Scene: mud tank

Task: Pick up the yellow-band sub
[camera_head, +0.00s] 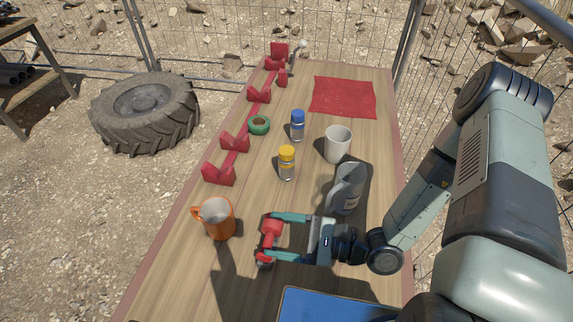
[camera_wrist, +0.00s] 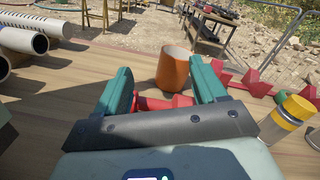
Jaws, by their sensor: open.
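I see no clear submarine shape.
An orange mug (camera_head: 219,220) stands ahead of the fingers. A grey pitcher (camera_head: 347,188), white mug (camera_head: 338,144), blue-capped jar (camera_head: 298,127) and green ring (camera_head: 259,125) stand up-picture. Red V-blocks (camera_head: 219,173) line the left edge. A blue tray (camera_head: 320,305) lies near; a red cloth (camera_head: 343,97) lies far.

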